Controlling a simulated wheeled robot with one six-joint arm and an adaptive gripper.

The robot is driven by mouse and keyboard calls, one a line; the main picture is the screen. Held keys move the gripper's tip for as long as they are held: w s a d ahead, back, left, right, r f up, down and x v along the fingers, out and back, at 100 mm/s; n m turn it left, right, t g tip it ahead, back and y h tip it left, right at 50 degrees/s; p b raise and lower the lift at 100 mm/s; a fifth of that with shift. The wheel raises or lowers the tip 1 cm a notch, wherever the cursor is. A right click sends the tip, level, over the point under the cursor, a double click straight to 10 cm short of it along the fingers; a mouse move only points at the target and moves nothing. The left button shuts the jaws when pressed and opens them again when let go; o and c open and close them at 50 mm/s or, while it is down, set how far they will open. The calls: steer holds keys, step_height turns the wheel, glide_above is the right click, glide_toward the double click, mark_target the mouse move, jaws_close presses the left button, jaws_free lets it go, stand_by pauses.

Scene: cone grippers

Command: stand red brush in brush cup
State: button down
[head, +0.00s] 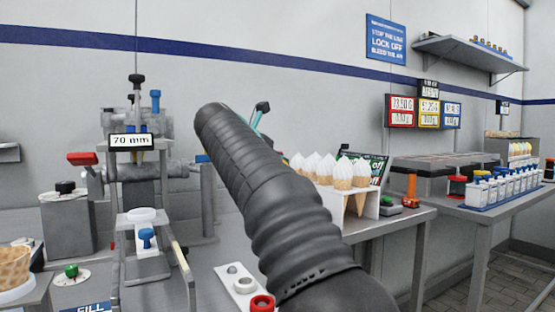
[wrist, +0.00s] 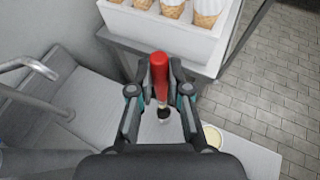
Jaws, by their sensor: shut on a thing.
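My gripper (wrist: 159,82) is shut on the red brush (wrist: 159,66), with a finger on each side of its red handle. The brush's lower end is partly hidden between the fingers. Just below the fingers in the wrist view is a small pale round thing with a dark centre (wrist: 163,114); it looks like the brush cup, but I cannot tell for sure. I cannot tell whether the brush touches it. In the head view my arm hides the brush, and only a teal bit of my gripper shows past it.
A white stand with several ice-cream cones (head: 352,206) is close behind my gripper. A pale round piece (wrist: 212,136) lies to the right in the wrist view. A bent metal pipe (wrist: 28,66) is at left. A machine with a 70 mm sign (head: 131,142) stands left of my arm.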

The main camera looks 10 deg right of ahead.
step_height(320, 180, down, 8)
steer(key=b, duration=0.3)
steer(key=shift+b, duration=0.35)
stand_by(0.3)
steer(key=c, duration=1)
jaws_free()
steer(key=shift+c, duration=0.2)
steer(key=shift+s, duration=0.1)
steer(key=v, duration=0.7)
steer(key=shift+a, duration=0.2)
steer(key=shift+s+r, duration=0.1)
